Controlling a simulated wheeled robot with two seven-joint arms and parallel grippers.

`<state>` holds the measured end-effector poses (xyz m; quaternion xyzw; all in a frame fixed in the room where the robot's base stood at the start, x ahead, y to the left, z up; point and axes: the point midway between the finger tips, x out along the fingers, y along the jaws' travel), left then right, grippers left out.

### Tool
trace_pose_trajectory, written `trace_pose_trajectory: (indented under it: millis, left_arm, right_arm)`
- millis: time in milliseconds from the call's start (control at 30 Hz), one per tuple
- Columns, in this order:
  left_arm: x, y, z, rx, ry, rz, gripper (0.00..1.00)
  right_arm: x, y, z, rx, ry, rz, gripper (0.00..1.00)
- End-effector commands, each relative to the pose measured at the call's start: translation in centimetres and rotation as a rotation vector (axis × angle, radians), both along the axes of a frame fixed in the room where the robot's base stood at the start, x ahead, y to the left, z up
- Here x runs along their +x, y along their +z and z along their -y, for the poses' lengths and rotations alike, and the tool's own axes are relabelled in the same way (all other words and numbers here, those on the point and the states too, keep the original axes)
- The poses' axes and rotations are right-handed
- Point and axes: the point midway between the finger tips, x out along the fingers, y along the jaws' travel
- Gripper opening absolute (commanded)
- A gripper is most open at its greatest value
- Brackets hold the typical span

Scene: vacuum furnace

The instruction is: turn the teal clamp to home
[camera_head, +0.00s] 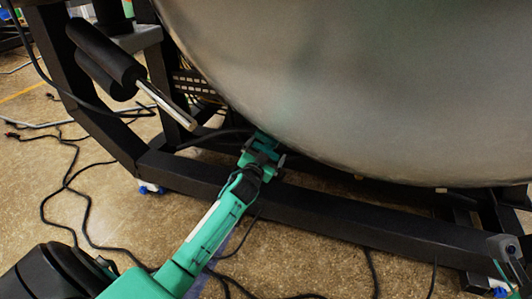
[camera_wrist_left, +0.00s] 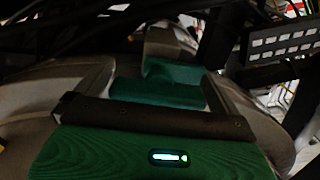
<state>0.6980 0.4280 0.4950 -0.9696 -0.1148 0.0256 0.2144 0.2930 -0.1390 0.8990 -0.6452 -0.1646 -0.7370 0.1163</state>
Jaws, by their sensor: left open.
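The teal clamp (camera_head: 266,141) sits at the lower edge of the large grey rounded vessel, just above the black frame beam. Its teal blocks also show in the left wrist view (camera_wrist_left: 158,93), close in front of the gripper. My left gripper (camera_head: 263,157) is at the clamp, its grey fingers spread on either side of the teal part. It is open; whether a finger touches the clamp I cannot tell. The gripper partly hides the clamp in the head view.
The grey vessel (camera_head: 380,80) fills the upper right, close above my left gripper. Black frame beams (camera_head: 330,215) run below and to the left. A black cylinder with a pale rod (camera_head: 165,103) juts out at upper left. Dark cables (camera_head: 75,165) lie on the speckled floor.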

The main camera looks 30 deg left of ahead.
Motion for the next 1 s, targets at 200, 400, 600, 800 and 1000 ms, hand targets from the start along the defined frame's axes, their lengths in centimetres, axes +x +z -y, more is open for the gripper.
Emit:
trace_pose_trajectory:
  millis: [200,400,600,800,1000]
  left_arm:
    - [0.0,0.0,0.0,0.0,0.0,0.0,0.88]
    - [0.0,0.0,0.0,0.001,0.0,0.0,0.68]
    - [0.0,0.1,0.0,0.027,0.0,-0.007,0.68]
    - [-0.1,0.3,0.0,0.117,0.0,-0.03,0.68]
    - [-0.1,0.4,-0.1,0.273,0.0,-0.068,0.68]
  right_arm:
    - [0.0,0.0,0.0,0.001,0.001,0.002,0.0]
    - [-0.1,0.1,0.0,0.001,0.001,0.004,0.0]
    - [-0.2,0.5,0.2,0.005,-0.003,0.011,0.0]
    - [0.2,0.2,0.8,0.004,-0.026,-0.015,0.0]
    - [0.5,-0.5,1.8,0.007,-0.057,-0.061,0.0]
